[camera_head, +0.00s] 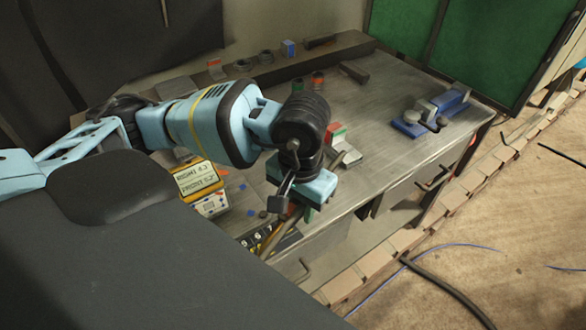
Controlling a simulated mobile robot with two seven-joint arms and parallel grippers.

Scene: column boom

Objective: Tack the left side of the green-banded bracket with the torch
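My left arm reaches in from the left over the steel table. Its gripper (290,203) points down near the table's front edge, and the wrist hides most of the fingers. A dark rod-like part with a small knob shows at the gripper; I cannot tell whether it is the torch. A small bracket-like piece with green and red parts (336,132) stands on the table just right of the wrist, partly hidden by it. I cannot tell whether it is the green-banded bracket. Small green and red patches also show right beside the gripper. My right gripper is out of view.
A blue clamp or vise (430,114) sits at the table's (400,155) right end. A yellow-topped box (197,178) is left of the gripper. Small parts and a dark bar (354,72) lie toward the back. The table's middle right is clear. A dark hose (445,287) lies on the floor.

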